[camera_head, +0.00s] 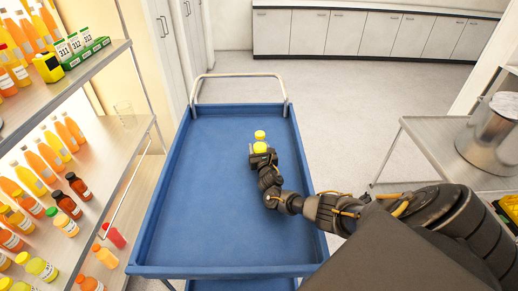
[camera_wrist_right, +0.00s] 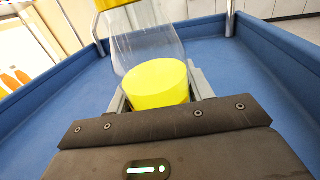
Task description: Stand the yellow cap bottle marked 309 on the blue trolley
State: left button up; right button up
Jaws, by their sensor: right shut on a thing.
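My right gripper (camera_head: 262,157) is over the blue trolley (camera_head: 215,271), shut on a clear bottle with yellow parts (camera_head: 260,134). In the right wrist view the bottle (camera_wrist_right: 145,42) stands between the fingers, with a solid yellow part (camera_wrist_right: 158,86) near the jaws, a clear wall beyond it and a yellow end cut off at the top edge. No number is readable on it. I cannot tell whether its base touches the trolley deck. The trolley deck shows blue and otherwise empty in both views. My left gripper is out of view.
A shelf rack (camera_head: 112,148) on the left holds several juice bottles, a green rack (camera_head: 88,53) of numbered samples and a glass beaker (camera_head: 126,114). A metal side table (camera_head: 425,133) with a steel pot (camera_head: 493,135) stands on the right. The trolley has raised rims and a rear handle (camera_head: 240,75).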

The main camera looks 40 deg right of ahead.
jog(key=shift+f, duration=0.2)
jog(key=o, duration=1.1)
jog(key=shift+o, duration=0.2)
jog(key=shift+r, duration=0.1)
